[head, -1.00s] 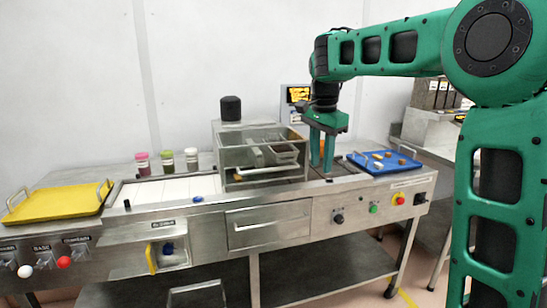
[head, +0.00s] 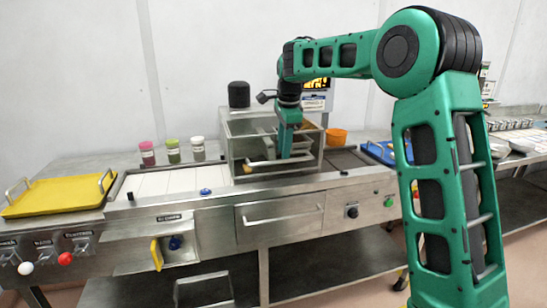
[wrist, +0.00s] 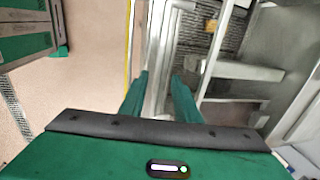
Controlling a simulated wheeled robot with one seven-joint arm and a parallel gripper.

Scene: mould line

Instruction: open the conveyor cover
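The conveyor cover (head: 232,148) is a clear box with a metal frame, standing over the belt at the middle of the line. It looks down, with its lower front edge near the bench top. A pale bar (head: 258,163) runs along its lower front. My gripper (head: 285,155) points down at the front of the cover, overlapping it in the head view. In the wrist view my gripper (wrist: 158,95) has its two green fingers apart, with pale metal strips of the line showing between and beyond them. Whether the fingers touch the cover is unclear.
A yellow tray (head: 60,193) lies at the left, with several small jars (head: 172,151) right of it. A black cylinder (head: 239,95) stands behind the cover. An orange cup (head: 336,137) stands right of it; a blue tray (head: 376,152) is partly hidden by my arm.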

